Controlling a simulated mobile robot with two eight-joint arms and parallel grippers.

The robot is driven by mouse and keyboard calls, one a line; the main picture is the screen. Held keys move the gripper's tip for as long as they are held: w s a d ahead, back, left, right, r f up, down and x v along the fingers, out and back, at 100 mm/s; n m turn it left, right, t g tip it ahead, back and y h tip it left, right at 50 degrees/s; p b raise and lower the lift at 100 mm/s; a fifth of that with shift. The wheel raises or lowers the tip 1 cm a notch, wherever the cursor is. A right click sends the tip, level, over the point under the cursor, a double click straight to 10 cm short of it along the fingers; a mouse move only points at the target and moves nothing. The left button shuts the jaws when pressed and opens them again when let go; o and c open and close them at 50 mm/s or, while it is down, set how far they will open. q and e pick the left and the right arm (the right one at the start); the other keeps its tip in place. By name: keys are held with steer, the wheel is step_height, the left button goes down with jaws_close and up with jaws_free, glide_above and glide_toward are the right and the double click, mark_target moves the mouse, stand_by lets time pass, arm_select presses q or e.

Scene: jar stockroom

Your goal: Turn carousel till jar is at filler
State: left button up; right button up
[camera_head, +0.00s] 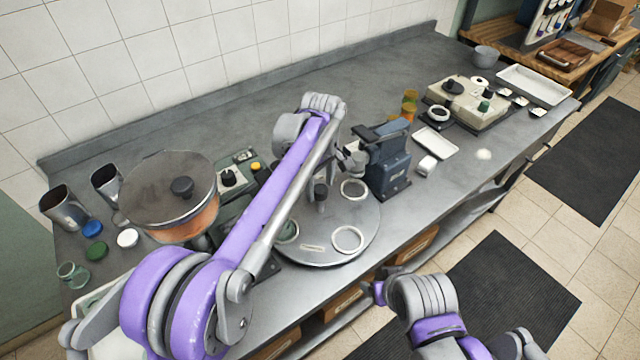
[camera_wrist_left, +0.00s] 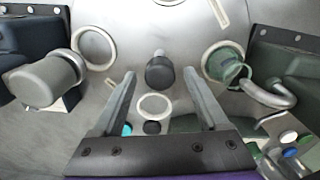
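The carousel (camera_head: 372,222) is a round grey metal disc with a dark centre knob (camera_head: 320,192) and white ring seats. A green glass jar (camera_head: 287,232) sits in the left seat; it also shows in the wrist view (camera_wrist_left: 228,72). The filler has a lidded hopper (camera_head: 185,222) left of the carousel. Its grey bent spout (camera_wrist_left: 278,98) reaches the jar's side; I cannot tell if it is over the mouth. My left gripper (camera_wrist_left: 159,75) is open and empty, its fingers pointing toward the knob (camera_wrist_left: 160,72). The arm hides it in the head view.
A blue press (camera_head: 390,165) stands right of the carousel. Metal cups (camera_head: 65,208), coloured lids (camera_head: 95,250) and a loose jar (camera_head: 72,274) are at left. A white tray (camera_head: 436,142) and a beige device (camera_head: 465,108) are at right.

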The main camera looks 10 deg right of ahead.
arm_select(q)
step_height(320, 180, up, 11)
steer(key=shift+p, duration=0.45)
steer(key=shift+f, duration=0.1)
stand_by(0.5)
